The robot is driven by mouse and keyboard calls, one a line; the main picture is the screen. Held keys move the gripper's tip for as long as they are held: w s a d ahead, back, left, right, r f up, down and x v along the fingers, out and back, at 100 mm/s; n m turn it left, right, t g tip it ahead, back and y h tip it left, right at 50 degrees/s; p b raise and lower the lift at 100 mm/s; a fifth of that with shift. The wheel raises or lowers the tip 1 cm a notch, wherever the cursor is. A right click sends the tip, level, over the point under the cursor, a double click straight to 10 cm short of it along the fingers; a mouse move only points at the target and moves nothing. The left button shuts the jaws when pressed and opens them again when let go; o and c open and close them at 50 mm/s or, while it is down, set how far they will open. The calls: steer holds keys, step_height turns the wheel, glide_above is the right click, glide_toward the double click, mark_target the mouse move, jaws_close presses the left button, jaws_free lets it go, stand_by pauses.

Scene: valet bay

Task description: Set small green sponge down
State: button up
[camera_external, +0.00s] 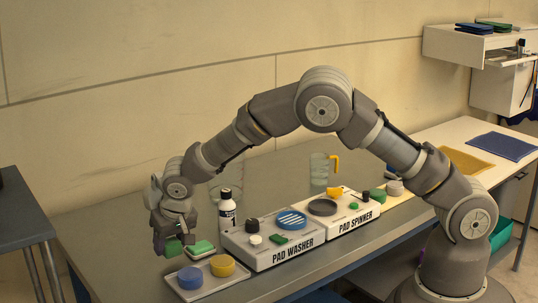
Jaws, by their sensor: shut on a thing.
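My gripper (171,240) is at the left end of the grey bench, pointing down. It is shut on a small green sponge (174,249), which shows just below and between the fingers. The fingers hide part of the sponge. The sponge is low, close to the bench top; I cannot tell whether it touches it. A second green pad with a pale underside (201,247) lies just to the right of the gripper.
A tray (205,289) with a blue round pad (190,278) and a yellow one (222,265) is in front. A white bottle (227,212), the PAD WASHER box (270,250) and the PAD SPINNER box (345,220) stand to the right. A clear jug (319,170) stands behind.

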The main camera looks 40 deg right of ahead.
step_height(320, 180, down, 2)
steer(key=shift+f, duration=0.1)
steer(key=o, duration=0.7)
